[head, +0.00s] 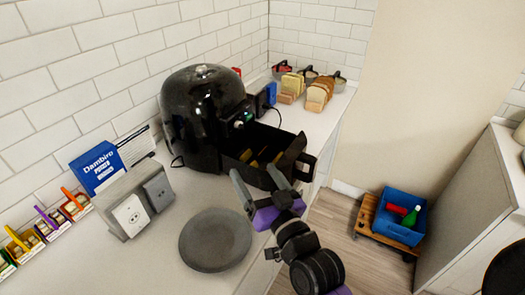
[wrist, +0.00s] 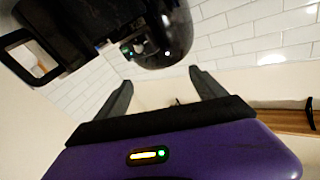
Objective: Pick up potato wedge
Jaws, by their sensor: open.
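The drawer handle (wrist: 30,55) shows at upper left, with the fryer body (wrist: 155,35) beyond. No wedge shows there.
A grey plate (head: 215,240) lies on the counter in front of the fryer.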

